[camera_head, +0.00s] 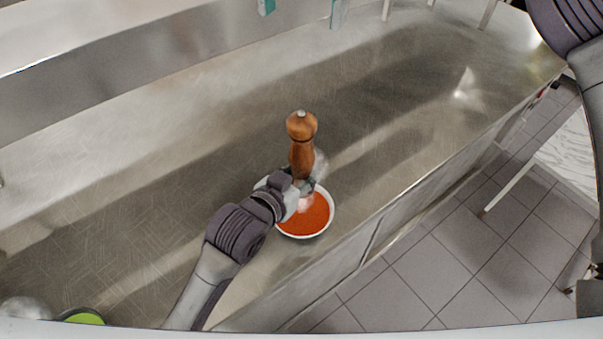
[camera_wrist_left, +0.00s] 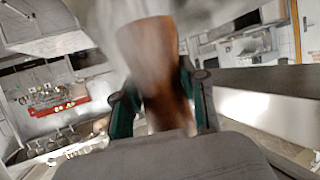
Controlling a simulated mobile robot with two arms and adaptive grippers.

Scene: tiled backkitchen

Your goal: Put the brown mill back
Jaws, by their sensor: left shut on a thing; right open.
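The brown mill (camera_head: 302,142) is a turned wooden pepper mill with a small metal knob on top. It stands upright in my left gripper (camera_head: 304,187), which is shut on its lower part. In the left wrist view the mill (camera_wrist_left: 157,75) fills the middle between the two green-edged fingers (camera_wrist_left: 160,108). A white bowl (camera_head: 331,222) of orange-red soup is just below and beside the gripper. The mill's bottom end is hidden by the gripper. My right gripper (camera_head: 590,290) is only partly in view at the right edge, open and away from the counter.
The steel counter (camera_head: 180,130) is largely clear around the bowl. A green item (camera_head: 84,318) and a shiny round thing (camera_head: 25,308) lie at the lower left. Teal-and-white boxes (camera_head: 338,13) stand at the back. Tiled floor (camera_head: 440,265) lies beyond the counter's right edge.

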